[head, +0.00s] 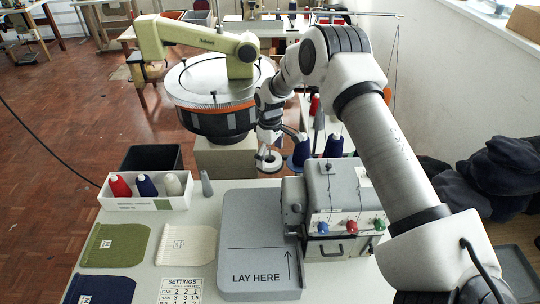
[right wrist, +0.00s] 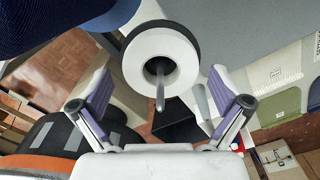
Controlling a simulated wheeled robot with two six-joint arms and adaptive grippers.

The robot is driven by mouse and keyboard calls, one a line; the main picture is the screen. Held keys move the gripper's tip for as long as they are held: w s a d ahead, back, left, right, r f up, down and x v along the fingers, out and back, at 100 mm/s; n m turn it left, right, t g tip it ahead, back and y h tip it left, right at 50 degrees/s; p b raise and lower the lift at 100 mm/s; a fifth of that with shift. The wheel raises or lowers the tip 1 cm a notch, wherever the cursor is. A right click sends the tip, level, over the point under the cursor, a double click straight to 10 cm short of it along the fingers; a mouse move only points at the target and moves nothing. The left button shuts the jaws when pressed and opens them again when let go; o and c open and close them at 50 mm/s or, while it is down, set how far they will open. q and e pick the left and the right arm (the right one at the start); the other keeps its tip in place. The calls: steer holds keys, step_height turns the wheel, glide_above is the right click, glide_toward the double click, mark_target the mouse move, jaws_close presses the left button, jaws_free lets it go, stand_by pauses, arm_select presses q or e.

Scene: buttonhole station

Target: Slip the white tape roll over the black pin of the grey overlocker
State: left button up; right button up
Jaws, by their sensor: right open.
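The white tape roll (right wrist: 140,70) lies flat between and just past my right gripper's fingertips in the right wrist view. The black pin (right wrist: 160,92) sticks up through its hole, so the roll appears to be around the pin, with a dark disc behind it. In the head view the roll (head: 268,165) shows small, left of the grey overlocker (head: 335,196). My right gripper (head: 272,147) is over it; its two fingers (right wrist: 160,78) are spread wide and look clear of the roll. My left gripper is not in view.
Blue thread cones (head: 300,152) stand close to the right of my right gripper. The grey "LAY HERE" board (head: 250,225) is clear. A round drum-like machine (head: 215,95) stands behind.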

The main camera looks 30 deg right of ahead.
step_height(320, 180, up, 12)
steer(key=shift+f, duration=0.15)
steer(key=shift+f, duration=0.1)
stand_by(0.6)
